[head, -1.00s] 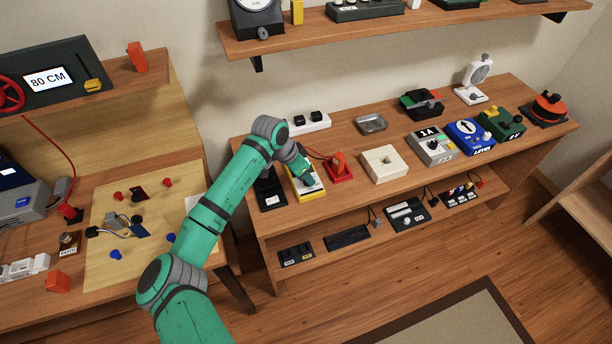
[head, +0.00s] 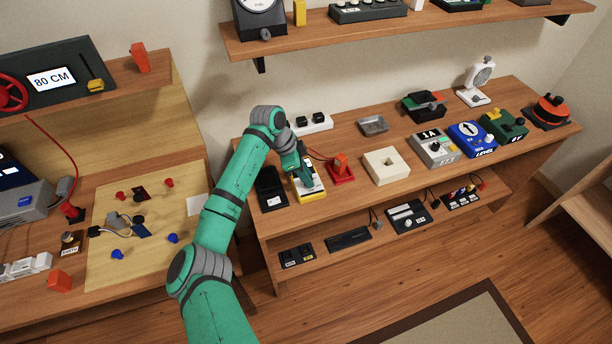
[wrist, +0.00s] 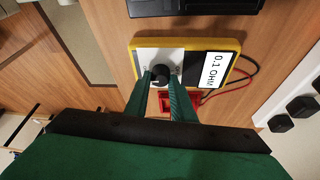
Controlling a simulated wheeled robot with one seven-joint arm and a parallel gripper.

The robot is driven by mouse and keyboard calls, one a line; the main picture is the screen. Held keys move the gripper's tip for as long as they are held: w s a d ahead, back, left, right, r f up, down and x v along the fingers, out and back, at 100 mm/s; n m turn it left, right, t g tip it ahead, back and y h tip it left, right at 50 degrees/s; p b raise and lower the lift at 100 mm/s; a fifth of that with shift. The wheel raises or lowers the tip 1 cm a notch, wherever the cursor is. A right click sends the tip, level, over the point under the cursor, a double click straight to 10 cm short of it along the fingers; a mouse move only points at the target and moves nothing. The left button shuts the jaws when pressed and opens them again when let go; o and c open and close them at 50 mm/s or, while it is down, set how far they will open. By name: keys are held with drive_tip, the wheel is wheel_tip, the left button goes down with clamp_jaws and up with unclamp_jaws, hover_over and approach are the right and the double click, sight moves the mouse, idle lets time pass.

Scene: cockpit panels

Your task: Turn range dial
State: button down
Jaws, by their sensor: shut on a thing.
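The yellow-framed meter (head: 298,193) lies on the wooden table, mostly behind my arm in the head view. In the wrist view the meter (wrist: 239,47) shows a white display (wrist: 214,70) reading "0.1 OHM" and a pale dial plate. The black round range dial (wrist: 160,73) sits on that plate. My gripper (wrist: 161,80) is over the plate, with one green finger on each side of the dial, shut on it. The gripper also shows in the head view (head: 308,184). The fingers partly hide the dial markings.
A black device (head: 271,190) lies close to the meter's left. A red stand (head: 341,171) with a cable is close on its right, and a cream block (head: 386,165) lies beyond that. A white box with black knobs (head: 311,124) stands behind.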

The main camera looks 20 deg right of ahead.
drive_tip(key=shift+d, duration=0.1)
drive_tip(key=c, duration=1.5)
unclamp_jaws()
drive_tip(key=shift+v, duration=5.45)
